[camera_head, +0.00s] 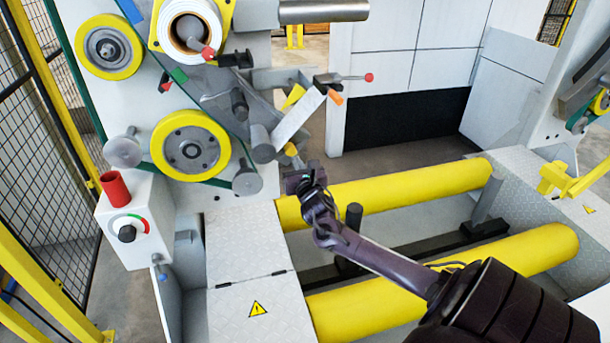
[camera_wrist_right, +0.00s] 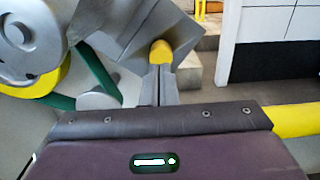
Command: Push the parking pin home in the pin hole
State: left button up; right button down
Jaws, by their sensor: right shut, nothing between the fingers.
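The parking pin appears to be the piece with the rounded yellow head (camera_wrist_right: 160,51), which shows at my fingertips in the right wrist view. In the head view its yellow head (camera_head: 291,149) is a small spot below the grey angled bracket. My right gripper (camera_head: 293,163) is shut with nothing between its fingers. In the right wrist view the right gripper (camera_wrist_right: 160,70) has its fingers together, pointing at the yellow head; I cannot tell whether they touch it. The pin hole and the pin's shaft are hidden. My left gripper is not in view.
The grey angled bracket (camera_head: 299,119) and a grey roller (camera_head: 262,143) are close to my right gripper. Two yellow rollers (camera_head: 400,190) (camera_head: 440,283) lie below and to the right. A control box (camera_head: 137,222) with a red cylinder stands left. A mesh fence is at far left.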

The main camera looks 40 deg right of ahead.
pick_arm(q)
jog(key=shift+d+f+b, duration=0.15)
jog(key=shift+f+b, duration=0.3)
jog(key=shift+b, duration=0.05)
pick_arm(e)
jog(key=v, duration=0.9)
jog(key=shift+s+f, duration=0.2)
jog(key=shift+s, duration=0.1)
